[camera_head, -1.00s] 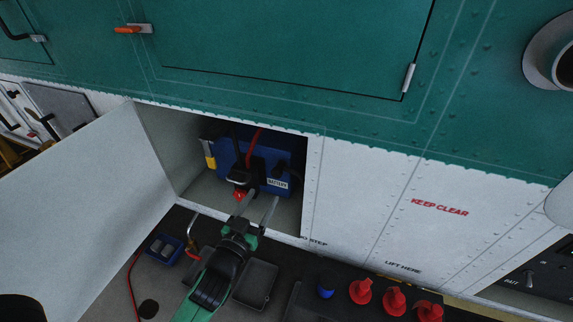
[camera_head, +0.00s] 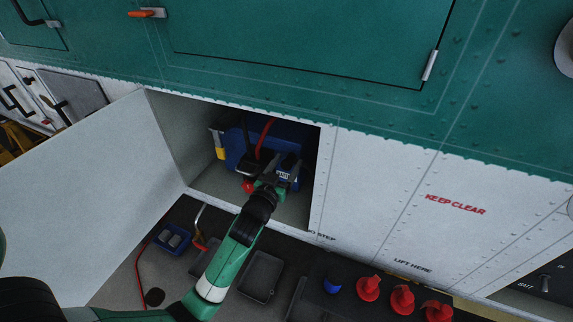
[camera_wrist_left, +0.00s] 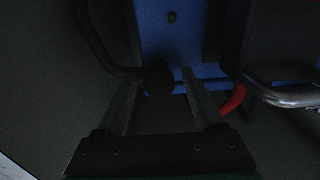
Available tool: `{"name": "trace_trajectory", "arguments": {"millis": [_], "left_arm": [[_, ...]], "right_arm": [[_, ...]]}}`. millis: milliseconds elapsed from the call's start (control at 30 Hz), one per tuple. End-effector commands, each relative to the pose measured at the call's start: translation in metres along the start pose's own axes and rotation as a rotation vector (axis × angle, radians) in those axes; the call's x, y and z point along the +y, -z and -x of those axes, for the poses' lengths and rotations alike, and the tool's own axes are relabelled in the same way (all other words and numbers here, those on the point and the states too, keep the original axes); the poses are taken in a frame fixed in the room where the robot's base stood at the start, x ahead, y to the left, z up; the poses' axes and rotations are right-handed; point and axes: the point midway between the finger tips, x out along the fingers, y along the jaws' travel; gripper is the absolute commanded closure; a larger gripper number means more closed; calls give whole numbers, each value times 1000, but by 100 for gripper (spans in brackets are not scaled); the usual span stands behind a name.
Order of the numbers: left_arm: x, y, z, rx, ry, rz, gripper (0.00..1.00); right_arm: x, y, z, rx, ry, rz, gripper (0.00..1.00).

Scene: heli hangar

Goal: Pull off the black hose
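The blue battery (camera_head: 236,145) sits in the open white compartment and fills the top middle of the left wrist view (camera_wrist_left: 171,50). The black hose (camera_wrist_left: 95,45) curves down the left of the left wrist view to a dark fitting (camera_wrist_left: 158,80) low on the battery. In the head view the hose is too dark to make out. My left gripper (camera_head: 281,178) is at the battery's right front. Its fingers (camera_wrist_left: 160,88) are apart, with the dark fitting between their tips in the picture; contact cannot be told. My right gripper is not in view.
A red cable (camera_head: 264,138) and a black clamp with a red knob (camera_head: 248,186) are left of the gripper. The open white door (camera_head: 90,190) stands at the left. Below are trays (camera_head: 262,275), a blue cap (camera_head: 332,285) and red plugs (camera_head: 368,288).

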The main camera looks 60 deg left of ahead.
Motion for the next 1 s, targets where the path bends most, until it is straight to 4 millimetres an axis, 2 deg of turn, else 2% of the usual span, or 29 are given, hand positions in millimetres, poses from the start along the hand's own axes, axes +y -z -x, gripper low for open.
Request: {"name": "trace_trajectory", "arguments": {"millis": [33, 367, 1000], "left_arm": [[0, 0, 0, 0, 0, 0, 41], [0, 0, 0, 0, 0, 0, 100], [0, 0, 0, 0, 0, 0, 100]], "right_arm": [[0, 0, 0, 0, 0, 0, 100], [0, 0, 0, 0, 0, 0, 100], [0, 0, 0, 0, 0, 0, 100]]}}
